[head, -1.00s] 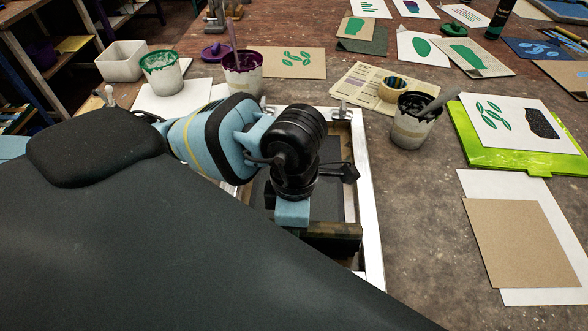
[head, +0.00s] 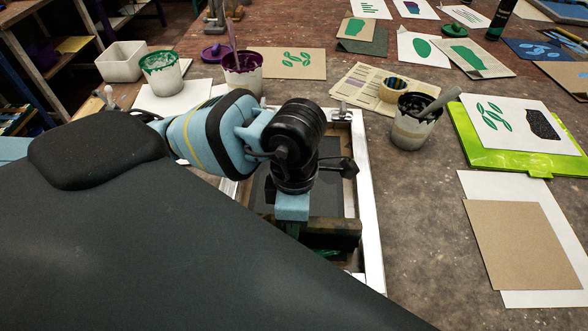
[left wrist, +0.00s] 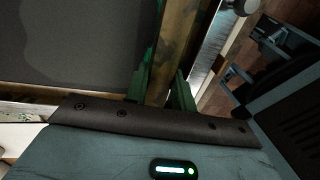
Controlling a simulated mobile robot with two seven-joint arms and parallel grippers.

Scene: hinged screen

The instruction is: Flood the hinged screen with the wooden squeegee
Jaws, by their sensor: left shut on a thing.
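The hinged screen (head: 371,220) lies on the table with a pale metal frame and a dark mesh, much of it hidden behind my arm and body. The wooden squeegee (head: 330,229) lies across the inside of the screen, stained dark and green. My left gripper (head: 293,226) is shut on the squeegee from above. In the left wrist view the squeegee (left wrist: 180,45) runs up from the green-edged fingers (left wrist: 162,92), beside the dark mesh. Green ink shows in the screen just in front of the squeegee. My right gripper is not in view.
Ink pots stand around the screen: a dark one (head: 410,128) at right, a purple one (head: 243,80) and a green one (head: 162,75) behind. A lime green board (head: 465,150) with a print lies at right.

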